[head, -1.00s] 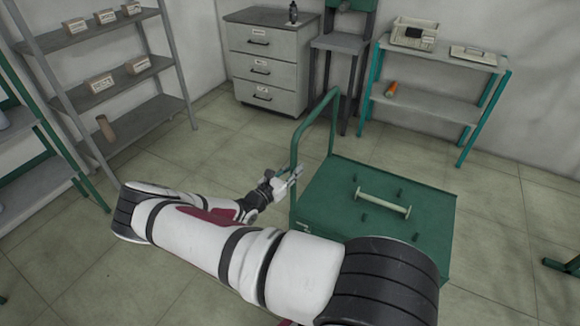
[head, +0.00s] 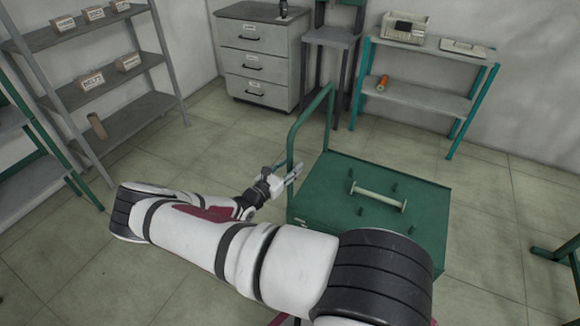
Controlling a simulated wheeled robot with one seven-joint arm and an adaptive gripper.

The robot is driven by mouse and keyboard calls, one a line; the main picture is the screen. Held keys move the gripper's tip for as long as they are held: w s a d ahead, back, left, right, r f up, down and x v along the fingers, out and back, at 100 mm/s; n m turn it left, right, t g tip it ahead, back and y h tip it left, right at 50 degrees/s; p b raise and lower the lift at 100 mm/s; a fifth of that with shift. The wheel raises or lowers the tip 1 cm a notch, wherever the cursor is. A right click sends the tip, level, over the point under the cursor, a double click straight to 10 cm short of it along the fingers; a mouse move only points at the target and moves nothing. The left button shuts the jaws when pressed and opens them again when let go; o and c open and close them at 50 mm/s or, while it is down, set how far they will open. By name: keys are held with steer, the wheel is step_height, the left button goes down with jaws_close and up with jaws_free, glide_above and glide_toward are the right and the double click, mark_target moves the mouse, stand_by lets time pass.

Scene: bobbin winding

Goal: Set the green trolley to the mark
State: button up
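The green trolley (head: 330,188) stands on the tiled floor at centre right, with a green tube handle (head: 318,104) rising at its far left side. My gripper (head: 293,173) is at the handle's left post, with its fingers around the post, and appears shut on it; the exact finger contact is small in the picture. A pale bobbin (head: 378,196) lies on the trolley's top among several short green pegs. My arm hides the trolley's near side and the floor in front of it. I see no floor mark in view.
A grey shelf rack (head: 130,117) with boxes stands at the left. A drawer cabinet (head: 254,68), a grey stand (head: 333,38) and a teal-legged bench (head: 428,98) line the back wall. Another green leg (head: 560,254) is at the right edge. Floor beside the trolley is clear.

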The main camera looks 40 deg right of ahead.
steer(key=s+a, duration=0.1)
steer(key=a, duration=1.1)
steer(key=shift+s, duration=0.4)
steer(key=shift+r, duration=0.1)
